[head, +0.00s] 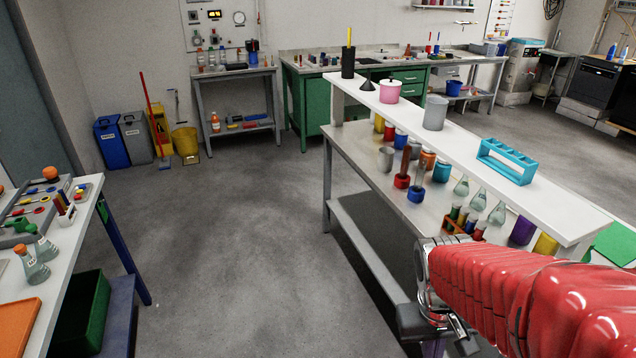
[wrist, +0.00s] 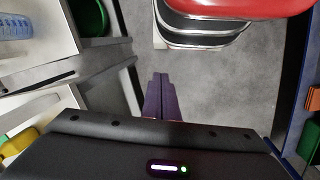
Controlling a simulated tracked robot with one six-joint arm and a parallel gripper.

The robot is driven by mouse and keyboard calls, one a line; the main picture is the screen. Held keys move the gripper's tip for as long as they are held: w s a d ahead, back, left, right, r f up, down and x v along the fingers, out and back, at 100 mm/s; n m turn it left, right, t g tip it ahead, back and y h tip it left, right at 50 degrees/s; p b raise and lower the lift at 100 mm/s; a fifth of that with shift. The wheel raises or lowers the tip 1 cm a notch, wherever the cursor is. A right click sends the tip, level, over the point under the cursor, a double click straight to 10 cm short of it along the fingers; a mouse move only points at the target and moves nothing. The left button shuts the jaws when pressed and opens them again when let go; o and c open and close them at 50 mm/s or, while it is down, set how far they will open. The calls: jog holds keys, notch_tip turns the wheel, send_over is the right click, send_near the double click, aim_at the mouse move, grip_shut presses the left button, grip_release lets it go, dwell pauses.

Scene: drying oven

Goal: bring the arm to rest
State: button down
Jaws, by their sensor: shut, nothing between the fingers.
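My arm, in a ribbed red cover, reaches in from the lower right of the head view, alongside the near end of the long bench. My gripper (wrist: 161,92) shows in the wrist view as two dark purple fingers lying together, pointing away over bare grey floor. Nothing is between them. In the head view the gripper is mostly hidden below the front of the arm. A red rounded part of my arm crosses the top of the wrist view.
The long bench with a white upper shelf (head: 575,224) stands close beside my arm, bearing a blue tube rack (head: 507,161), a grey cup (head: 435,113) and flasks. A white table (head: 75,222) stands at the left. The grey floor (head: 240,240) between them is clear.

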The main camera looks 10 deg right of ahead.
jog(key=w+a+r+n+t+y, duration=0.1)
jog(key=a+r+t, duration=0.5)
jog(key=a+r, duration=0.4)
notch_tip(320, 180, up, 4)
jog(key=shift+w+a+f+n, duration=0.1)
jog(key=shift+w+a+n, duration=0.05)
jog(key=shift+w+n, duration=0.15)
dwell(0.5)
